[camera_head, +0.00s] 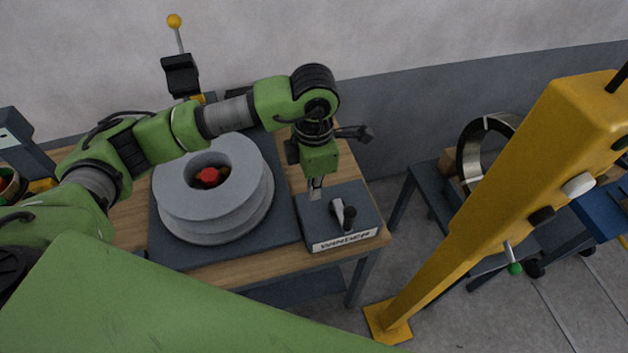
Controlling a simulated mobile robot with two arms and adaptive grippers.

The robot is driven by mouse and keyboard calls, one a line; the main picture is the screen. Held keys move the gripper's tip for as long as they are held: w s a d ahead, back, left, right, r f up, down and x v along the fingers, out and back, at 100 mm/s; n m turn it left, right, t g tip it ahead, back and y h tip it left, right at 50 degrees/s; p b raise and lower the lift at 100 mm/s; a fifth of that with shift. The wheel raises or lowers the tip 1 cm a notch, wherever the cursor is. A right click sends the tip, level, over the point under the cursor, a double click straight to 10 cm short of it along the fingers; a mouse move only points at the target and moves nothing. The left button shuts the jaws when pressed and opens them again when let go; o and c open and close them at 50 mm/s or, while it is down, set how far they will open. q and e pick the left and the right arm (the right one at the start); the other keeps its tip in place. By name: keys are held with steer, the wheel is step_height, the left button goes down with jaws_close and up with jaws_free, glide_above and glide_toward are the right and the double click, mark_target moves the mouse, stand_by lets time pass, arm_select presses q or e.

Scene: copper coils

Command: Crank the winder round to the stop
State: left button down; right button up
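The winder (362,227) is a dark box with a pale lettered front strip, at the front right of the wooden table. Its crank (344,214) is a short black and grey handle on top of the box. My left gripper (316,190) points down over the box, just left of and behind the crank. Its narrow fingers look close together, but their gap is too small to judge. I cannot tell whether they touch the crank; nothing is visibly held. My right gripper is out of view.
A large grey spool (210,212) with a red-topped core stands on a dark plate left of the winder. A yellow-knobbed lever (177,35) rises behind it. A yellow post (455,240) stands on the floor to the right. A metal ring (470,150) sits on another bench behind the post.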

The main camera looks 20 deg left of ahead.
arm_select(q)
steer(key=shift+f+b, duration=1.25)
steer(key=shift+f, duration=1.95)
steer(key=shift+d, duration=0.1)
steer(key=shift+s+d, duration=0.35)
steer(key=shift+d, duration=0.3)
steer(key=shift+s+d, duration=0.3)
steer(key=shift+d, duration=0.35)
steer(key=shift+d, duration=0.1)
steer(key=shift+d+b, duration=0.5)
steer(key=shift+d, duration=0.9)
